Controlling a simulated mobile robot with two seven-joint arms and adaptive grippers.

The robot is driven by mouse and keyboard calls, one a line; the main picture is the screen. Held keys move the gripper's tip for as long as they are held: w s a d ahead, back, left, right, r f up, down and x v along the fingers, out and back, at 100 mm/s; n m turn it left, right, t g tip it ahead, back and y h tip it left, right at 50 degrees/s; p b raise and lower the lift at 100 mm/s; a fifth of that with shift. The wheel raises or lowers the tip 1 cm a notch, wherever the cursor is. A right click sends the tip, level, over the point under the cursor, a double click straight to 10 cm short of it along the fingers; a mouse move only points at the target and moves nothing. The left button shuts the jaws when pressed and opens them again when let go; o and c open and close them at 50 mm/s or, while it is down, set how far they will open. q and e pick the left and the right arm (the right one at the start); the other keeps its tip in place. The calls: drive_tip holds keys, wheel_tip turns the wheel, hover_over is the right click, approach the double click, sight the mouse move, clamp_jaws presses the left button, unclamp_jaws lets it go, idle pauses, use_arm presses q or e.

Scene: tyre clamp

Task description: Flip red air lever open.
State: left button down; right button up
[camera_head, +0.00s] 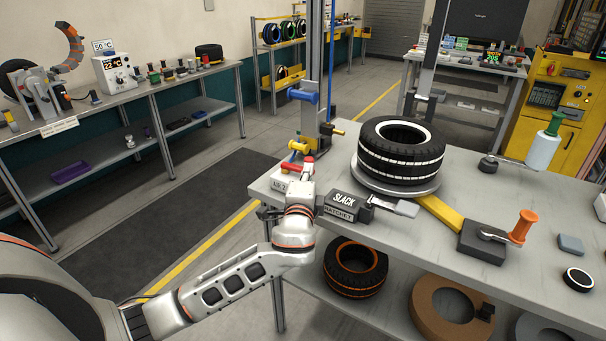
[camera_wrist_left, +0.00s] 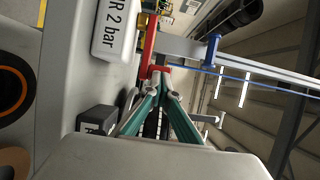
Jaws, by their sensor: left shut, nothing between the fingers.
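The red air lever (camera_head: 308,165) is at the left corner of the workbench, beside the white "AIR 2 bar" label (camera_head: 281,184). In the left wrist view the red lever (camera_wrist_left: 149,45) runs along the edge of the label plate, with a short red part at the fingertips. My left gripper (camera_wrist_left: 161,72) is shut and empty, its teal fingers converging at the red part. It looks very close; I cannot tell if it touches. In the head view my left wrist hides the fingers and part of the lever's surroundings. My right gripper is not in view.
A "SLACK" ratchet block (camera_head: 344,203) sits just right of my left wrist. A white-striped tyre (camera_head: 401,155) lies on a round plate behind it. A metal post with a blue handle (camera_head: 303,96) rises behind the lever. The floor left of the bench is clear.

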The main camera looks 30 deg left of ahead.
use_arm(q)
drive_tip(key=n+y, duration=0.1)
drive_tip(key=w+n+g+y, duration=0.1)
drive_tip(key=shift+w+d+f+y, duration=0.1)
drive_tip(key=shift+w+d+y, duration=0.2)
drive_tip(key=shift+d, duration=0.1)
drive_tip(key=w+n+g+y, duration=0.1)
drive_tip(key=n+g+y+b, duration=0.1)
drive_tip(key=shift+w+d+y, duration=0.15)
drive_tip(key=shift+w+y, duration=0.25)
drive_tip(key=shift+w+b, duration=0.55)
drive_tip(key=shift+w, duration=0.1)
drive_tip(key=shift+w+a+b, duration=0.1)
drive_tip(key=shift+w+a, duration=0.15)
drive_tip(key=shift+w, duration=0.35)
drive_tip(key=shift+w+a+b, duration=0.15)
drive_tip(key=shift+w+a, duration=0.1)
drive_tip(key=shift+w, duration=0.4)
drive_tip(key=shift+w+a+b, duration=0.1)
drive_tip(key=shift+w+a, duration=0.15)
drive_tip(key=shift+w, duration=0.35)
drive_tip(key=shift+b+x, duration=0.3)
drive_tip(key=shift+x, duration=1.45)
drive_tip(key=shift+s, duration=0.1)
